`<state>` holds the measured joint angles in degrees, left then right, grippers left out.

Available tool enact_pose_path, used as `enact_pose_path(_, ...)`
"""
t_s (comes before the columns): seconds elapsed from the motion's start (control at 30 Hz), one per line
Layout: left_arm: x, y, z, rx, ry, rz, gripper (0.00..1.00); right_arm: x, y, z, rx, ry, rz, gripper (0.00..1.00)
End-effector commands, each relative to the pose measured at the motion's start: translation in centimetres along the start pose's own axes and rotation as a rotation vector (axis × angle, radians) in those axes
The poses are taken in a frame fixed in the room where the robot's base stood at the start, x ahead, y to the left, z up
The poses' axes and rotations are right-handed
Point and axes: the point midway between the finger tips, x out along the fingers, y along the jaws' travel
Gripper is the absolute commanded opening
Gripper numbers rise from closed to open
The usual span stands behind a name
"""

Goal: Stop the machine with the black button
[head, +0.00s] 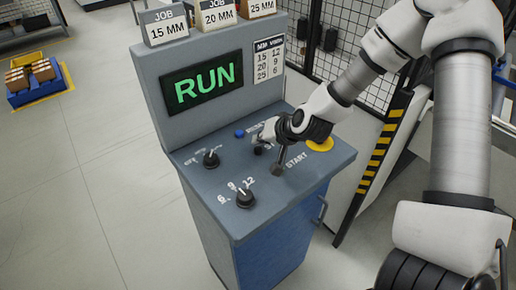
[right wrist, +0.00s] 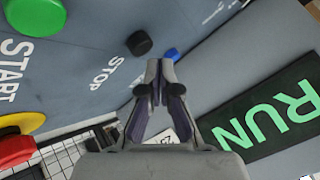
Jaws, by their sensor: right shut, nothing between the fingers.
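The black button (head: 258,150) is on the sloping grey panel (head: 180,158), between the blue button (head: 239,133) and the START label. In the right wrist view the black button (right wrist: 139,43) is beside the STOP label, with the green button (right wrist: 35,15) farther left. The screen (head: 208,88) reads RUN. My left gripper is out of view.
Two black knobs (head: 211,158) (head: 245,197) stand on the panel's near left. A red button (right wrist: 15,150) on a yellow base (head: 320,144) is at the right. Job boxes stand on top of the console. A striped post (head: 378,152) and mesh fence are at the right.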

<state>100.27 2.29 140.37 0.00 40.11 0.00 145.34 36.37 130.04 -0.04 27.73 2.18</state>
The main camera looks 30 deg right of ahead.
Motion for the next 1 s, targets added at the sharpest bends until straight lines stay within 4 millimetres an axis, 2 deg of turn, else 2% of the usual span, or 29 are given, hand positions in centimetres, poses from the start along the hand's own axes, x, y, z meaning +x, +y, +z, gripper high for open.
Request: enact_pose_path(1.0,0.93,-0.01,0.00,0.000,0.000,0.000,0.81,0.79,0.61,0.63,0.000,0.000,0.000,0.00)
